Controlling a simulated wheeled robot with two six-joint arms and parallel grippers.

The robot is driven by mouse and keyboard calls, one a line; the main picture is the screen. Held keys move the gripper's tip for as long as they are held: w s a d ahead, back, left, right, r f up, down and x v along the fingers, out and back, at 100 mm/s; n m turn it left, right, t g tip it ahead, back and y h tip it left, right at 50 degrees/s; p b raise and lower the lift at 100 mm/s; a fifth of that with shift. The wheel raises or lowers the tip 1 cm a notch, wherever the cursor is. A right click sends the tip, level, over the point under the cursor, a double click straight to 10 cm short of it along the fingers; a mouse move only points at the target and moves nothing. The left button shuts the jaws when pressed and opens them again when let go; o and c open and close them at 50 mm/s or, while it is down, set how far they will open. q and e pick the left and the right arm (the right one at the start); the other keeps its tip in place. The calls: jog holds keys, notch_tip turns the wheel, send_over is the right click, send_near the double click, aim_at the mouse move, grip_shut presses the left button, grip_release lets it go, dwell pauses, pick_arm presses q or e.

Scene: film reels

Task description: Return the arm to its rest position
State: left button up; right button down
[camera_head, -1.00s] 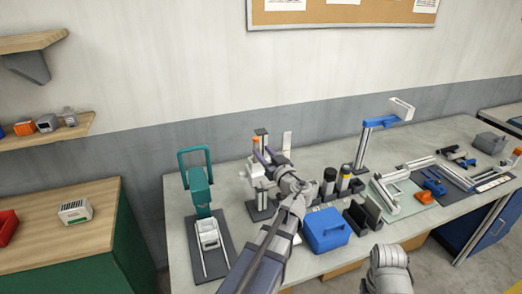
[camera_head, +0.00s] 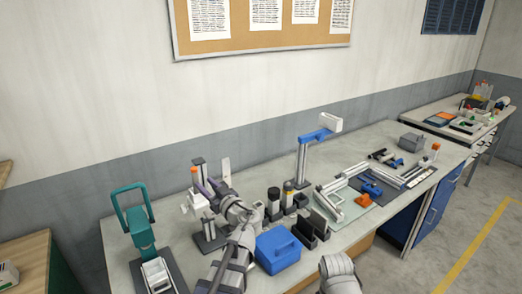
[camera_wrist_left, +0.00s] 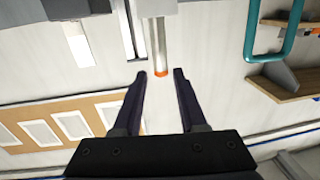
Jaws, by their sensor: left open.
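My left gripper (camera_head: 207,187) is over the bench at the left of the middle, with its dark purple fingers among the upright stands. In the left wrist view my left gripper (camera_wrist_left: 160,95) is open, and nothing is between its fingers. A metal rod with an orange end (camera_wrist_left: 160,55) shows just beyond the fingertips there. Part of my right arm (camera_head: 338,275) shows at the bottom edge; its gripper is out of view.
The bench (camera_head: 385,235) holds a teal press (camera_head: 135,220) at left, a blue box (camera_head: 277,250), dark cylinders (camera_head: 273,200), and a blue-armed stand (camera_head: 303,160). A grey box (camera_head: 411,142) is at the far right. The floor (camera_head: 470,215) at right is clear.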

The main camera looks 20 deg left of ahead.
pick_arm(q)
jog(key=s+d+f+m+g+h+b, duration=0.1)
jog(key=s+d+f+m+g+h, duration=0.25)
jog(key=d+f, duration=0.45)
jog(key=s+d+f+m+g+h+b, duration=0.15)
jog(key=s+d+f+m+h, duration=0.3)
jog(key=f, duration=0.45)
jog(key=s+d+f+m+g+h, duration=0.2)
jog(key=s+d, duration=0.4)
jog(key=d, duration=0.3)
jog(key=s+d+f+m+g+h, duration=0.3)
jog(key=s+d+f+m, duration=0.2)
jog(key=s+d, duration=0.2)
jog(key=d, duration=0.2)
jog(key=shift+d+f+h, duration=0.25)
jog(key=shift+d+h, duration=0.05)
jog(key=shift+h, duration=0.1)
